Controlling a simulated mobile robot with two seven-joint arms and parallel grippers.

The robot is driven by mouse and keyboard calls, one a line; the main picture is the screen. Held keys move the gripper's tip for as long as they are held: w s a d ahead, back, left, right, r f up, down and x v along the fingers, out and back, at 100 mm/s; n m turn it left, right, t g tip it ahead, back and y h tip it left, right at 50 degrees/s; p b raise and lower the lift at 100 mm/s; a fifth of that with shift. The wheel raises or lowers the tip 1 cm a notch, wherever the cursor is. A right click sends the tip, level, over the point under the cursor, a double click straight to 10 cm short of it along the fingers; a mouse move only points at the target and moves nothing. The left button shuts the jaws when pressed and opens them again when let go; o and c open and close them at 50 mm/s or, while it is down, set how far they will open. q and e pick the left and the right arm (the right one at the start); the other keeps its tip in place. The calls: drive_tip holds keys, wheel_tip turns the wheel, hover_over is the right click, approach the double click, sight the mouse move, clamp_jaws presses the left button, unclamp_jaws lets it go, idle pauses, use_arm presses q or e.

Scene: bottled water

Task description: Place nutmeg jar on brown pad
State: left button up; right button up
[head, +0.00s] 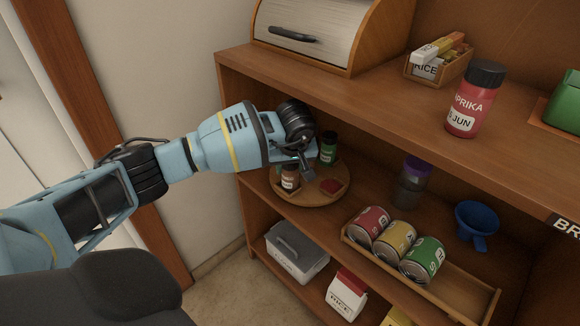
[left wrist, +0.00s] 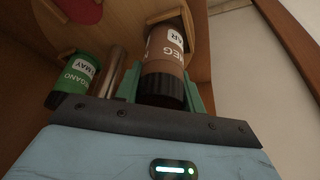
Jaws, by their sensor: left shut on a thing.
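The nutmeg jar (head: 290,177), brown with a white label and dark cap, is at the left side of a round wooden tray (head: 312,199) on the middle shelf. My left gripper (head: 303,170) reaches in from the left and is shut on the jar near its cap. The left wrist view shows the jar (left wrist: 166,55) between the green fingers, its label partly readable. I cannot tell whether its base touches the tray. A red pad (head: 331,186) shows on the tray. No brown pad can be made out; the jar and gripper cover part of the tray.
A green oregano jar (head: 328,149) stands at the tray's back, near my gripper. The upper shelf (head: 350,95) overhangs the tray. A purple-topped jar (head: 412,180), a rack of cans (head: 470,290) and a blue funnel (head: 477,222) are to the right.

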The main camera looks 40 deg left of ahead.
drive_tip(key=shift+s, duration=0.15)
use_arm(q)
drive_tip(key=o, duration=0.6)
drive_tip(key=shift+f, duration=0.15)
drive_tip(key=shift+c, duration=0.2)
drive_tip(key=o, duration=0.5)
drive_tip(key=shift+c, duration=0.2)
use_arm(e)
drive_tip(key=shift+s+f, duration=0.15)
drive_tip(key=shift+s, duration=0.35)
use_arm(q)
drive_tip(key=shift+p+v, duration=0.5)
drive_tip(key=shift+v, duration=0.6)
drive_tip(key=s+d+p, duration=0.2)
drive_tip(key=s+d, duration=0.5)
drive_tip(key=d, duration=0.2)
drive_tip(key=shift+f+p, duration=0.25)
drive_tip(key=shift+p, duration=0.1)
use_arm(e)
drive_tip(key=r, duration=0.2)
drive_tip(key=w+r, duration=0.1)
drive_tip(key=r, duration=0.1)
use_arm(q)
drive_tip(key=shift+s+d, duration=0.1)
